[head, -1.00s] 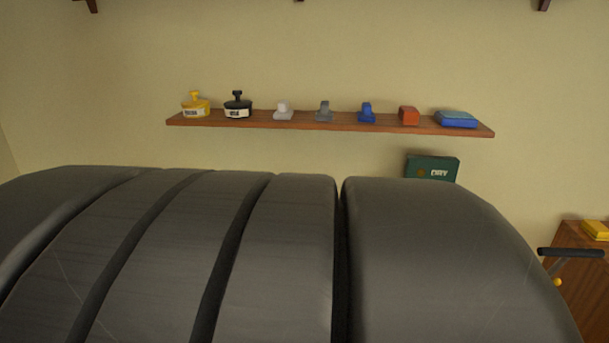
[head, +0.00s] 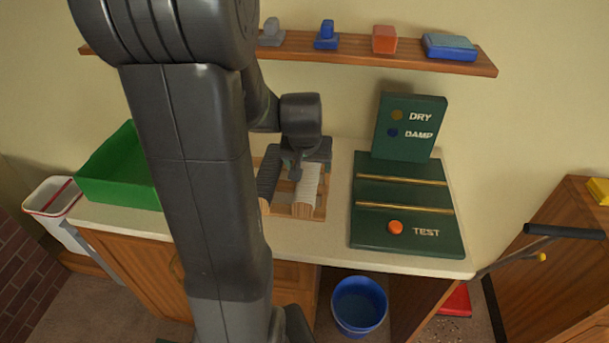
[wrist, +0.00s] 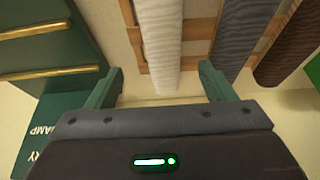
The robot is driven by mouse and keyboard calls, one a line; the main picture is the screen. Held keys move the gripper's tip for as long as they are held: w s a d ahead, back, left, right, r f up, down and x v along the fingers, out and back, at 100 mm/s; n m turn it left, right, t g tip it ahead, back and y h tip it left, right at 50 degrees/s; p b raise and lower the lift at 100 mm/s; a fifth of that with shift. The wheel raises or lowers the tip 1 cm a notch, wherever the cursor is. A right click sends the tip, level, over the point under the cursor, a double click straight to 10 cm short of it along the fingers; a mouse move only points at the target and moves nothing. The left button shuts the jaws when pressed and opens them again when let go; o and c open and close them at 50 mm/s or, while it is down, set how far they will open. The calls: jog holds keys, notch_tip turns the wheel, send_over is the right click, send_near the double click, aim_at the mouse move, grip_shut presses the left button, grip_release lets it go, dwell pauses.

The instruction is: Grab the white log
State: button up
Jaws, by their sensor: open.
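The white log (head: 306,187) lies on a wooden rack (head: 319,212) on the counter, and it also shows in the wrist view (wrist: 162,45) as a pale, ridged roll. My gripper (wrist: 159,84) is open, with its two green fingers on either side of the near end of the white log in that view; I cannot tell whether they touch it. In the head view my gripper and arm hide part of the rack. A grey log (wrist: 244,35) and a dark brown log (wrist: 290,45) lie beside the white one.
A green board (head: 400,205) marked DRY, DAMP and TEST stands right of the rack. A green tray (head: 115,180) is at the left. A shelf (head: 350,52) with small objects runs above. A blue bucket (head: 359,305) is below the counter.

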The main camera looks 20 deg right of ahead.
aim_at(308, 174)
jog(key=x, duration=0.5)
jog(key=shift+w+d+f, duration=0.1)
jog(key=shift+f, duration=0.15)
jog(key=shift+w+p+x, duration=0.15)
jog(key=shift+p+x, duration=0.15)
jog(key=shift+x, duration=0.6)
jog(key=shift+w+p+x, duration=0.2)
jog(key=shift+p+x, duration=0.05)
jog(key=shift+x, duration=0.65)
jog(key=shift+w+f, duration=0.25)
jog(key=shift+f, duration=0.4)
jog(key=shift+c, duration=0.5)
jog(key=shift+r, duration=0.1)
jog(key=c, duration=1.2)
